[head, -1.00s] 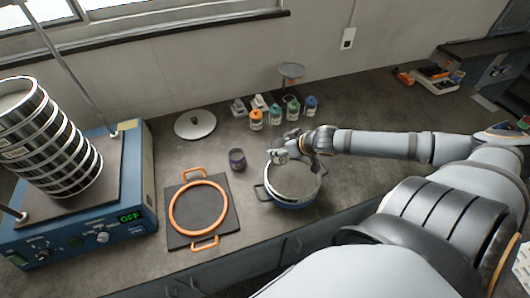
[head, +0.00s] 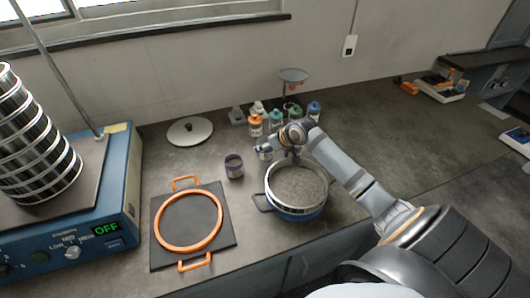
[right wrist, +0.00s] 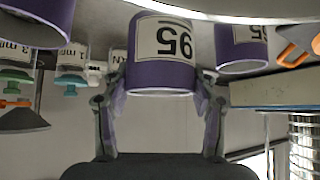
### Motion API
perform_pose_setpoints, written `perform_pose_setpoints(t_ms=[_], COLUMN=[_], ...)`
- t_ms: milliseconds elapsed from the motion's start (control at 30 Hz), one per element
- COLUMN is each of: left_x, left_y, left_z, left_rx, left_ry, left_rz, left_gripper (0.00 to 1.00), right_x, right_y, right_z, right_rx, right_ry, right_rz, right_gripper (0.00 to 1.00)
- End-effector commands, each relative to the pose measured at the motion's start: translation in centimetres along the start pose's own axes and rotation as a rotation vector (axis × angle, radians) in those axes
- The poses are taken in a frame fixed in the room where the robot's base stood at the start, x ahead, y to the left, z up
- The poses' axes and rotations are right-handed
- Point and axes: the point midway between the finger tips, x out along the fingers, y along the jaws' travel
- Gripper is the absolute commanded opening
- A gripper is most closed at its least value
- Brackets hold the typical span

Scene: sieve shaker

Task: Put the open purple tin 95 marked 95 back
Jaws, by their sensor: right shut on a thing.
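My right gripper (right wrist: 160,112) is shut on a purple tin (right wrist: 160,78) with a white label marked 95, upside down in the right wrist view. In the head view my right gripper (head: 268,151) is behind the pan, by the bottles; the held tin is small and partly hidden there. A second purple tin (head: 233,166) stands on the bench to its left. The right wrist view shows one purple tin at the right (right wrist: 241,45), its label partly cut off, and another at the upper left (right wrist: 38,20). My left gripper is not in view.
A sieve pan with grey contents (head: 298,186) stands in front of my right gripper. Several capped bottles (head: 276,118) stand behind it. An orange ring (head: 188,222) lies on a black mat at the left; a sieve stack (head: 35,140) stands on the blue shaker.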

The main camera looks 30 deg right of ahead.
Motion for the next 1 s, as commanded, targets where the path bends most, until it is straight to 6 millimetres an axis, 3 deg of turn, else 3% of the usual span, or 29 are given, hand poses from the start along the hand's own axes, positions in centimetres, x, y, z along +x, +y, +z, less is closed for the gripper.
perform_pose_setpoints(t_ms=[200,400,767,800,967,1000], left_x=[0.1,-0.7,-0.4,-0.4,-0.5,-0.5], left_y=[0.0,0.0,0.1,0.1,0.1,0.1], left_z=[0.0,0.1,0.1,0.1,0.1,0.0], left_rx=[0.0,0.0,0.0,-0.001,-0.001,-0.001], left_ry=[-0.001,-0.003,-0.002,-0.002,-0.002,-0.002], left_rz=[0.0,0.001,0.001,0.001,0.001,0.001], left_gripper=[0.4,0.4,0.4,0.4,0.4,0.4], right_x=[1.2,3.2,3.6,3.6,3.6,3.6], right_y=[0.2,0.2,0.2,0.2,0.2,0.2], right_z=[0.1,2.1,2.6,2.6,2.6,2.5], right_rx=[0.002,0.0,-0.002,-0.002,-0.002,-0.002], right_ry=[0.0,-0.002,-0.002,-0.002,-0.002,-0.002], right_rz=[-0.001,0.0,0.001,0.001,0.001,0.001], right_gripper=[0.23,0.23,0.23,0.6,0.81,0.81])
